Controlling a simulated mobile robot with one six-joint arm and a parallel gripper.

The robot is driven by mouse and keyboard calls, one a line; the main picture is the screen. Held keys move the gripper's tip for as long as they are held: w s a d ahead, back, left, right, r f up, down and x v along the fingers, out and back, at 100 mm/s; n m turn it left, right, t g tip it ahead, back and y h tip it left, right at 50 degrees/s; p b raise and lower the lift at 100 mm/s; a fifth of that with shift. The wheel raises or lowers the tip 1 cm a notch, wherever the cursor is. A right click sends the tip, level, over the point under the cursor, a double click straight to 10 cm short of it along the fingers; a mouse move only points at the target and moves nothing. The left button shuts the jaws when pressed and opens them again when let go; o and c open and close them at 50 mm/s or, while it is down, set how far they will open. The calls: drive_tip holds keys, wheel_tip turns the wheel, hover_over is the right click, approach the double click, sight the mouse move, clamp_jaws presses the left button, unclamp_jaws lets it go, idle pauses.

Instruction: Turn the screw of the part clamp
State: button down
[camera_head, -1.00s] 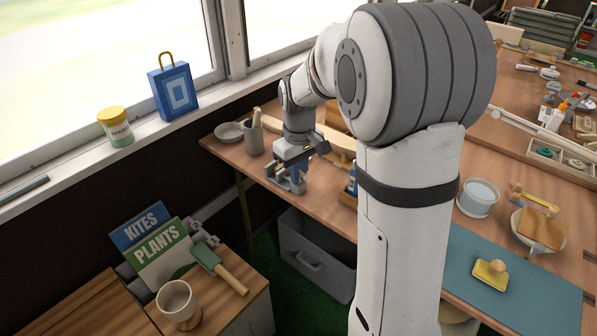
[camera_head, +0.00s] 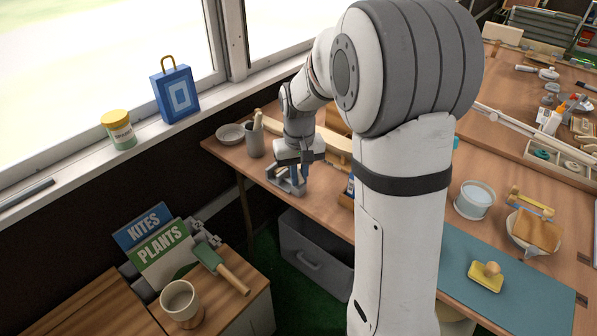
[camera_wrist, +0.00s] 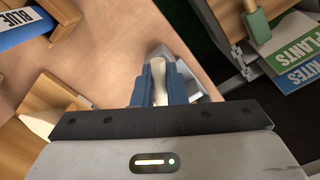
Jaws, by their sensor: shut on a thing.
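The part clamp (camera_head: 286,184) is a small grey metal piece at the near left edge of the wooden bench. Its grey body also shows in the wrist view (camera_wrist: 196,86), just beyond my fingers. My gripper (camera_head: 297,172) points down at the clamp. In the wrist view, its two blue fingers (camera_wrist: 158,88) are shut on a pale, cream-coloured screw handle (camera_wrist: 159,76), one finger on each side. The screw's thread and the lower part of the clamp are hidden by the fingers and gripper body.
A grey cup (camera_head: 254,142) with tools and a shallow dish (camera_head: 230,133) stand behind the clamp. A wooden box with a blue-labelled item (camera_wrist: 22,32) is close by. A grey bin (camera_head: 312,258) stands on the floor below the bench edge.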

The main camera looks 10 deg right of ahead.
sight(299, 173)
drive_tip(key=shift+m+p, duration=0.3)
drive_tip(key=shift+m, duration=0.7)
drive_tip(key=c, duration=1.5)
unclamp_jaws()
drive_tip(key=shift+r+p, duration=0.65)
drive_tip(key=shift+r, duration=3.25)
